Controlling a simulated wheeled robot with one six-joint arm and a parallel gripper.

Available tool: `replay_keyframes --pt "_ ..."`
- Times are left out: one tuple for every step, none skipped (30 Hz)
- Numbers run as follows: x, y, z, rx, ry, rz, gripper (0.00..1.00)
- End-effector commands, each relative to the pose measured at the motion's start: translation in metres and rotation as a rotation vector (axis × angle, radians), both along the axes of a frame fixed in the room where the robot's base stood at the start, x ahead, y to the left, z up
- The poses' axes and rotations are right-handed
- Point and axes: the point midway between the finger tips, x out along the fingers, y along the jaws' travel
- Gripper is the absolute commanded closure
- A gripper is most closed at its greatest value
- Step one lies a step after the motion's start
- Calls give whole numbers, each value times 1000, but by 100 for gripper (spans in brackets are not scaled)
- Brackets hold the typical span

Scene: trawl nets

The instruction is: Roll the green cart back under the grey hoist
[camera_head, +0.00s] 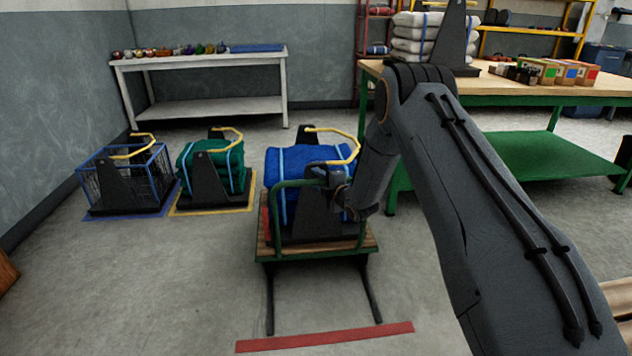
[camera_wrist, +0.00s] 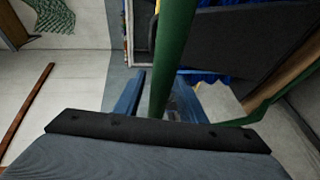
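The green cart (camera_head: 315,252) stands in the middle of the head view, with a wooden deck and a green tubular handle (camera_head: 275,215) on its near side. It carries a blue bundle with light straps (camera_head: 290,160) in a dark cradle with a yellow handle. My gripper (camera_head: 328,180) is at the handle's upper right in the head view. In the wrist view the green handle bar (camera_wrist: 174,60) runs between the two fingers, which appear closed against it. My wrist and gripper hide part of the handle and load. I cannot make out a grey hoist in either view.
A red floor strip (camera_head: 325,337) lies nearer than the cart, with two dark bars between them. A green bundle (camera_head: 222,168) and a blue wire crate (camera_head: 125,178) stand to the left. A green-framed workbench (camera_head: 530,92) is at right. The floor before the cart is mostly clear.

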Motion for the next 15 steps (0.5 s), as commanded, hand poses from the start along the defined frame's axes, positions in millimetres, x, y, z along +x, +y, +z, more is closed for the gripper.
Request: replay_keyframes --pt "4 2 -1 0 0 0 63" --pt "6 3 -1 0 0 0 63" --pt "8 4 -1 0 0 0 63" --pt "9 4 -1 1 0 0 63" --pt "9 5 -1 1 0 0 63" --pt "10 5 -1 1 0 0 63" --pt "10 5 -1 1 0 0 63" --pt "10 5 -1 1 0 0 63" --pt "10 5 -1 1 0 0 63" --pt "10 5 -1 1 0 0 63" --pt "10 5 -1 1 0 0 63" --pt "10 5 -1 1 0 0 63" --pt "10 5 -1 1 0 0 66" --pt "10 5 -1 1 0 0 71" --pt "10 5 -1 1 0 0 78"
